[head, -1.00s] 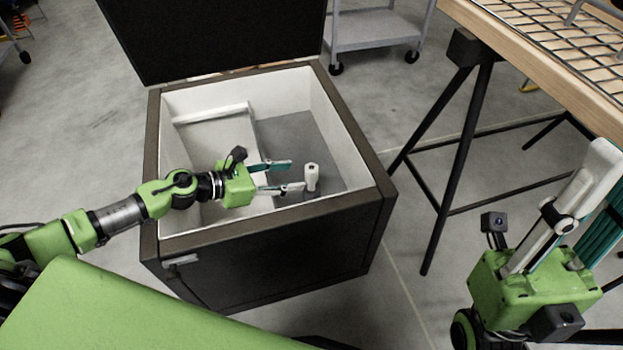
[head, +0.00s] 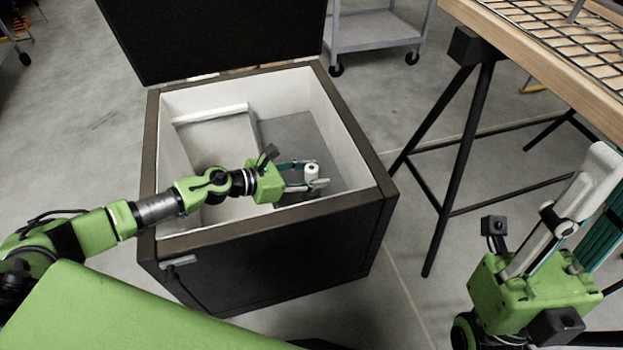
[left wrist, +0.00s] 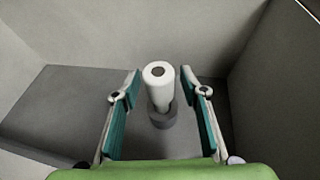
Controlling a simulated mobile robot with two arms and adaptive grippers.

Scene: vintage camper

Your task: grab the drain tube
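The drain tube (head: 311,172) is a short white upright cylinder with a dark hole in its top. It stands inside the open chest, toward its right side. In the left wrist view the drain tube (left wrist: 159,88) rises from a grey round base on the grey floor. My left gripper (head: 310,175) reaches into the chest with its fingers on either side of the tube. In the left wrist view the left gripper (left wrist: 160,82) is open, with a gap between each finger and the tube. My right gripper (head: 590,205) is at the right, away from the chest; its finger gap is unclear.
The dark chest (head: 270,250) has white inner walls, a raised step (head: 220,140) at its left and a raised lid (head: 215,35) behind. A wooden-topped table (head: 560,60) with black trestle legs stands to the right. A grey cart (head: 375,32) stands behind.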

